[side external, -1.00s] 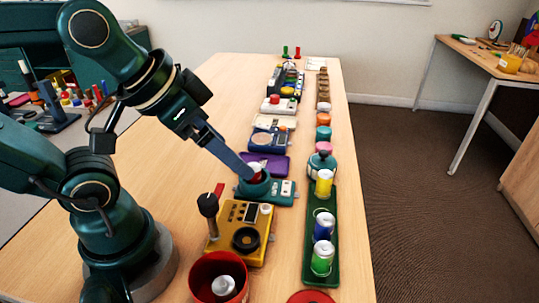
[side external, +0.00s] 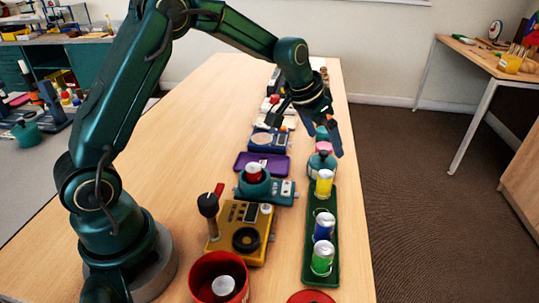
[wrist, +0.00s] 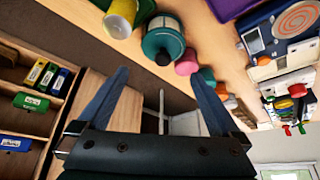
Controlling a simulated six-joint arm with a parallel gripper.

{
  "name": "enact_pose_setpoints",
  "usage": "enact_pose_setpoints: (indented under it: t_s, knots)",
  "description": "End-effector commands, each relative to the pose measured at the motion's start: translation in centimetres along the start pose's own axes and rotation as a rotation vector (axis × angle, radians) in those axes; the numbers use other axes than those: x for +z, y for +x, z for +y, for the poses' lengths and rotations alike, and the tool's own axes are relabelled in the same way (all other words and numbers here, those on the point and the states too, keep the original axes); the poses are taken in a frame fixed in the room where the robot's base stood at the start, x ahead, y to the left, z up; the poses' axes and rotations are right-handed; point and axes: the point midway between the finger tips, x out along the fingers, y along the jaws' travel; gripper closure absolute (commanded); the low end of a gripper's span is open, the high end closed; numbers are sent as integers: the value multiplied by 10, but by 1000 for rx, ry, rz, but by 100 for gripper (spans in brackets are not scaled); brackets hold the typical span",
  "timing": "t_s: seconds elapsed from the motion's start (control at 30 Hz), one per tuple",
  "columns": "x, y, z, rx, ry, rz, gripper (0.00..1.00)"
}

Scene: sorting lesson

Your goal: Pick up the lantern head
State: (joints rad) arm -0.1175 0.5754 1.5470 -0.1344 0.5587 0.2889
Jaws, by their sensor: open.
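A teal-capped round piece with a dark knob and a pale band, which looks like the lantern head (side external: 321,166), stands at the far end of the green tray (side external: 330,275). It also shows in the wrist view (wrist: 162,36), at the top centre, beyond my fingertips and a little above the space between them. My gripper (side external: 309,130) is open and empty, raised above and behind this piece in the side view. Its two blue fingers (wrist: 160,74) are spread wide in the wrist view, with nothing between them.
Yellow (side external: 324,184), blue (side external: 324,226) and green (side external: 322,258) cans stand in the tray. A pink piece (wrist: 187,62) is close beside the lantern head. A red can (side external: 254,172) sits in a teal holder (side external: 268,188). The table's right edge is close by.

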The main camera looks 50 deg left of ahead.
Motion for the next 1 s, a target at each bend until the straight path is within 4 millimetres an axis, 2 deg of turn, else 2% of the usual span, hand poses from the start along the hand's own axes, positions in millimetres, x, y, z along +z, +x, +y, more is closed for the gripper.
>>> enact_pose_setpoints:
  t_s: [0.03,0.2,0.6,0.77,1.0]
  knots:
    - [7,12,-2,3,-7,-29,0]
    - [21,28,-3,9,-17,-76,0]
    - [25,69,-3,8,-19,-79,0]
    - [26,77,-3,8,-19,-77,0]
    - [25,78,-3,7,-19,-76,0]
